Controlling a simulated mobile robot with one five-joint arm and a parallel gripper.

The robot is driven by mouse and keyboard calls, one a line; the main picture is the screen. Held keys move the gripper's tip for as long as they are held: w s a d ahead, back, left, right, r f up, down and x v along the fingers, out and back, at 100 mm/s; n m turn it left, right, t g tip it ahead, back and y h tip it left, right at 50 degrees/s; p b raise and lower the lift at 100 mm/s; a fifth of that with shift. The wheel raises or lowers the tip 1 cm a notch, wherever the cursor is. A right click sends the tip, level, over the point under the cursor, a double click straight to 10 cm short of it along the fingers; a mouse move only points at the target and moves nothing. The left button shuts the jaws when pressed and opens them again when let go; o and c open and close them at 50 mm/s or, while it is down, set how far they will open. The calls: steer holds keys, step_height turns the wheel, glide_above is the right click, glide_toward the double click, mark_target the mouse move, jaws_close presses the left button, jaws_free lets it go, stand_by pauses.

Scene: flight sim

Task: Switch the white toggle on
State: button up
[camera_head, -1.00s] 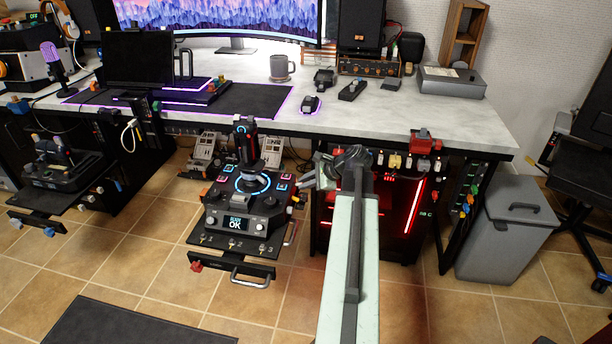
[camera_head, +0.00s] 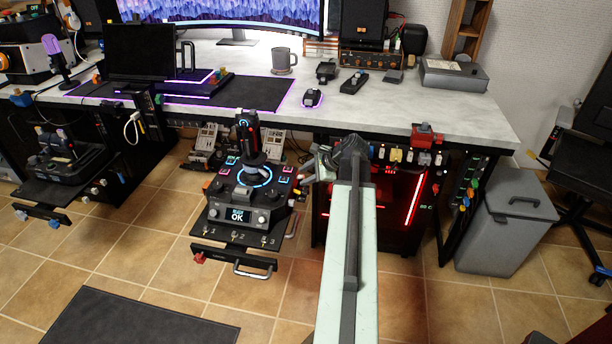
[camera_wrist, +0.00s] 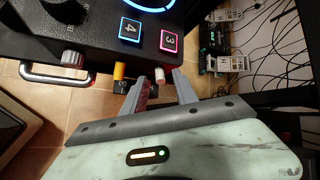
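In the wrist view, a small white-tipped toggle (camera_wrist: 159,76) sticks out from the edge of the black joystick box (camera_wrist: 95,45), beside an orange one (camera_wrist: 119,72). My gripper (camera_wrist: 158,84) is open, with one finger on each side of the white tip; I cannot tell if either finger touches it. A reddish part shows between the fingers. In the head view, my gripper (camera_head: 308,168) is at the right side of the joystick box (camera_head: 250,217), and the white toggle cannot be made out there. Its on or off position is unclear.
A desk (camera_head: 390,112) runs behind, with a row of switches under its front edge and a red-lit computer case (camera_head: 400,225) to the right of my arm. A grey bin (camera_head: 505,225) stands at the right.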

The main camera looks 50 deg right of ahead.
steer(key=a+p+v, duration=0.1)
steer(key=p+v, duration=0.4)
steer(key=v, duration=0.2)
steer(key=shift+s+d+r+p, duration=0.25)
steer(key=shift+s+d+p, duration=0.1)
steer(key=shift+d, duration=0.2)
